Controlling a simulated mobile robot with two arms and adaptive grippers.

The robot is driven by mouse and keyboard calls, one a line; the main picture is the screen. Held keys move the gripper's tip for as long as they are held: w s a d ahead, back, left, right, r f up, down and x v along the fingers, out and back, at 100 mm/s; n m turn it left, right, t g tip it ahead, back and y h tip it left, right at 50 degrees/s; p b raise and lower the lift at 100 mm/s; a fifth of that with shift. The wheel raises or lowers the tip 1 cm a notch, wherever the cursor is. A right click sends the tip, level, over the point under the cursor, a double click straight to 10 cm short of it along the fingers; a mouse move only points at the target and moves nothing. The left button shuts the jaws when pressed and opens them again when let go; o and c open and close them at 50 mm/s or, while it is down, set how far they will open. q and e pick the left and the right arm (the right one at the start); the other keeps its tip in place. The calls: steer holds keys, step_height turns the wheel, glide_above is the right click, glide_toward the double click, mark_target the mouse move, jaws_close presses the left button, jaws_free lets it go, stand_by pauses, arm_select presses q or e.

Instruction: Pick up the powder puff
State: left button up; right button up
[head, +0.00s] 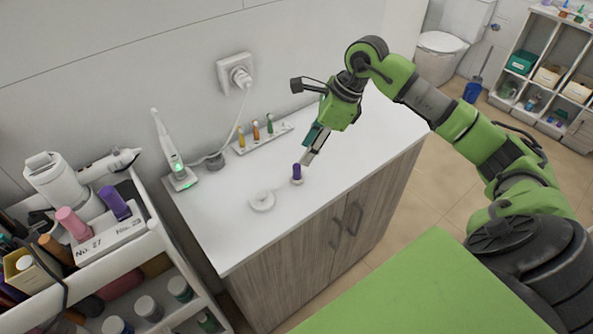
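A small purple piece with a pale base (297,173) stands upright on the white countertop (350,160). A round white piece with a raised middle (262,201) lies to its left, near the front edge. I cannot tell for sure which of these is the powder puff. My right gripper (308,158) points down just above and to the right of the purple piece. It seems apart from it. Its fingers are seen edge-on, so their opening is hidden. My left gripper is out of view.
A white tray with several coloured bottles (262,139) sits behind, against the wall. A white upright device (170,150) stands at the left end, with a cable to the wall socket (236,73). A crowded cart (110,245) stands at left. The countertop's right part is clear.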

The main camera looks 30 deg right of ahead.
mark_target(298, 165)
steer(key=x, duration=0.2)
steer(key=shift+w+a+f, duration=0.1)
steer(key=shift+w+f, duration=0.2)
steer(key=shift+w, duration=0.05)
steer(key=shift+a+f+p, duration=0.3)
steer(key=shift+f+p, duration=0.6)
steer(key=shift+p, duration=0.1)
steer(key=p+x, duration=0.1)
steer(key=x, duration=0.1)
steer(key=shift+f, duration=0.3)
steer(key=shift+w+a+f, duration=0.1)
steer(key=shift+w+f, duration=0.1)
steer(key=shift+f, duration=0.3)
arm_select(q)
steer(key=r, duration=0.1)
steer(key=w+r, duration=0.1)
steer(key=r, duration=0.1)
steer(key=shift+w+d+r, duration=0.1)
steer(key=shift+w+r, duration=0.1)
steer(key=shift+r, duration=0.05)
arm_select(e)
steer(key=c, duration=1)
